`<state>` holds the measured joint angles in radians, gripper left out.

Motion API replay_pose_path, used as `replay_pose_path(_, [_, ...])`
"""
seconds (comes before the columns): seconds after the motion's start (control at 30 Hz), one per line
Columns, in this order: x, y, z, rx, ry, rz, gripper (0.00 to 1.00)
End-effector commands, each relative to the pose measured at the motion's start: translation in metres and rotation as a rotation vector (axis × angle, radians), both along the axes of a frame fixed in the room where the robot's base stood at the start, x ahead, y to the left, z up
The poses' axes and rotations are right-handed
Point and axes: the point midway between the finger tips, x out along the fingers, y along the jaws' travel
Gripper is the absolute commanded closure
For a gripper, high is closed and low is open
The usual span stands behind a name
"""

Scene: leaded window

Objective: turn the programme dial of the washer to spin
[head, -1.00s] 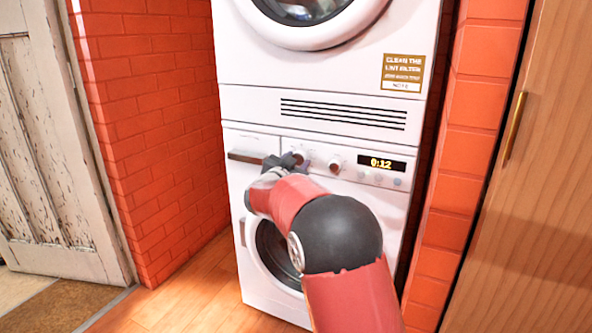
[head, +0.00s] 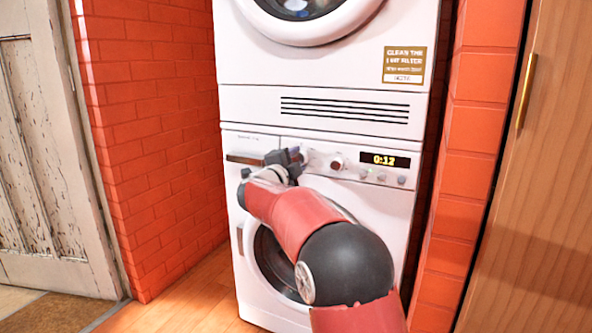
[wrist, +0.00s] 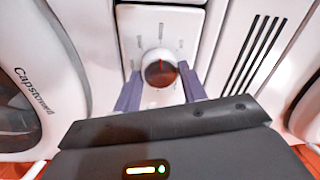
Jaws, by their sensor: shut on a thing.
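The washer (head: 345,205) is the lower of two stacked white machines. Its left dial, at my gripper, is largely hidden in the head view. In the wrist view this dial (wrist: 160,70) is dark reddish with a red line on its face and tick marks around it. No label by the marks is readable. My gripper (wrist: 160,90) has one bluish finger on each side of the dial and is shut on it. In the head view my gripper (head: 291,157) is at the panel, just right of the drawer.
A second dial (head: 337,162) sits to the right, beside a display (head: 384,159) reading 0:12 and several small buttons. The drawer handle (head: 245,159) is at the left. Brick walls stand close on both sides; a wooden cabinet (head: 530,200) is at the right.

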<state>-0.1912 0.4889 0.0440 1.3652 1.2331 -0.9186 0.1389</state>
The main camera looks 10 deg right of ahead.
Motion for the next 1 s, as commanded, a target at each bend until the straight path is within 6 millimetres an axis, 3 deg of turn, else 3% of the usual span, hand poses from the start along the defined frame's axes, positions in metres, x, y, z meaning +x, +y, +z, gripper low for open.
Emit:
replay_pose_path(0.6, [0.0011,0.0013,-0.0046,0.465,-0.336,0.000,0.81])
replay_pose_path(1.0, [0.0016,0.0016,-0.0034,0.662,-0.477,0.000,0.81])
